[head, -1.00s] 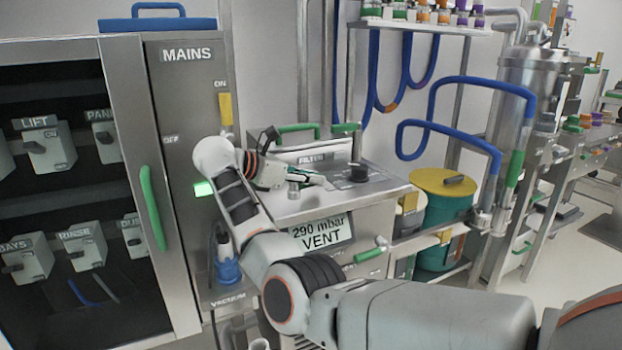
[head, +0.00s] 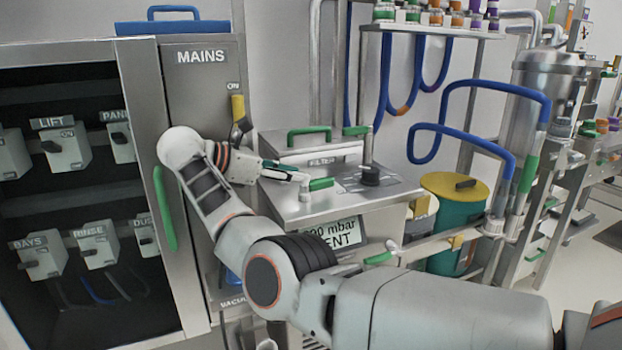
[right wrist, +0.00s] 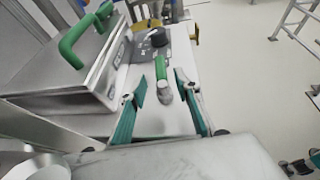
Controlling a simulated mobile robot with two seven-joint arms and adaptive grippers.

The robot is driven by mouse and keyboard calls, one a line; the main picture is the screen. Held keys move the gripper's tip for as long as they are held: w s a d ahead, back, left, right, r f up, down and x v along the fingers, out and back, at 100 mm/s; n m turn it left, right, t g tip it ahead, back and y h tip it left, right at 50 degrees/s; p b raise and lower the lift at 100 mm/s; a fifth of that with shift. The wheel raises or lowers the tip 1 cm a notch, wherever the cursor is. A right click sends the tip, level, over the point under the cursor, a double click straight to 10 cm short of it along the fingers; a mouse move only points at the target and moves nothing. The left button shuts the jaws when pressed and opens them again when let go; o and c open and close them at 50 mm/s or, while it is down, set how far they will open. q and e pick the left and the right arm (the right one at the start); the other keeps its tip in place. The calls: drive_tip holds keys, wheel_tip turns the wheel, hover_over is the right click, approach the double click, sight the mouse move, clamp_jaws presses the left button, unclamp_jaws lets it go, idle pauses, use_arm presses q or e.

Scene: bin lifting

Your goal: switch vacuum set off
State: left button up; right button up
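The vacuum set is a steel box (head: 335,213) with a sloped top, labelled FILTER, and a display (head: 345,233) reading mbar and VENT, partly covered by my arm. A green-handled lever (head: 321,184) with a metal pivot lies on its top, beside a black knob (head: 370,175). My right gripper (head: 291,174) is at the lever's left. In the right wrist view my right gripper (right wrist: 160,84) is open, with the lever's green handle (right wrist: 161,68) and metal end showing between its fingers; I cannot tell whether they touch. My left gripper is out of view.
Another green handle (head: 308,134) rises behind the lever. A teal drum (head: 455,225) with a yellow lid and blue hoses stand right.

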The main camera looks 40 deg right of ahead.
drive_tip(key=shift+v, duration=1.35)
